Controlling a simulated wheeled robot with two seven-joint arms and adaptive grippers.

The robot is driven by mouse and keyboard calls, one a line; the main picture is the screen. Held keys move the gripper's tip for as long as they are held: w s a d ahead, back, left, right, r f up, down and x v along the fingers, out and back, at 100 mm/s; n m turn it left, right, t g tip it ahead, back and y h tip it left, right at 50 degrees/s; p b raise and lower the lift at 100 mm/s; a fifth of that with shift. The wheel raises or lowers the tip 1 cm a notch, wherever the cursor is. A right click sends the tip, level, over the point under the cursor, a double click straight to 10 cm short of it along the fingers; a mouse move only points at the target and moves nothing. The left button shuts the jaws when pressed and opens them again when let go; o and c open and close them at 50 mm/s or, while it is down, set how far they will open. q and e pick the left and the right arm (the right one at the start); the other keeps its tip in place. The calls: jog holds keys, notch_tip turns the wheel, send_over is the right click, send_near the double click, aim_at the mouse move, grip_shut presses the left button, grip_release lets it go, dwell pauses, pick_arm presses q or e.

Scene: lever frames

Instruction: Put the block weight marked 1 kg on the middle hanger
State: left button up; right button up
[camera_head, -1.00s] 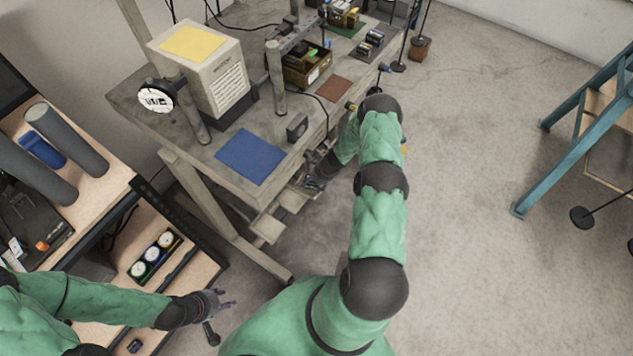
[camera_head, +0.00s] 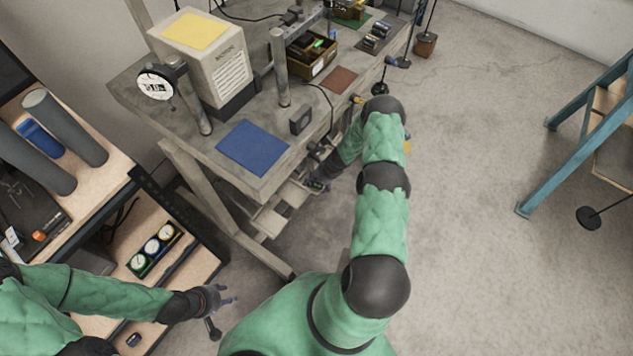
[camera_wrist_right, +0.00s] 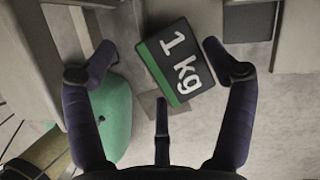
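The block weight marked 1 kg (camera_wrist_right: 178,62) shows in the right wrist view as a dark block with white lettering and a green stripe. It lies between the spread fingers of my right gripper (camera_wrist_right: 160,70), a little ahead of them; I see no finger closed on it. In the head view my right gripper (camera_head: 318,184) is at the table's front side, below the top, partly hidden by my arm. My left gripper (camera_head: 222,298) is at the lower left, fingers apart, with nothing visible in it. I cannot make out the middle hanger for certain.
The grey table (camera_head: 185,125) carries a cream box (camera_head: 205,62), a dial gauge (camera_head: 156,86), a blue mat (camera_head: 252,147) and a wooden box of parts (camera_head: 310,55). A wooden shelf (camera_head: 190,290) with several dials stands left. Open floor (camera_head: 470,170) lies right.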

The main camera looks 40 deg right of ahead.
jog(key=shift+r, duration=0.1)
jog(key=shift+r, duration=0.2)
jog(key=p+v, duration=0.4)
jog(key=v, duration=0.8)
jog(key=shift+p, duration=0.4)
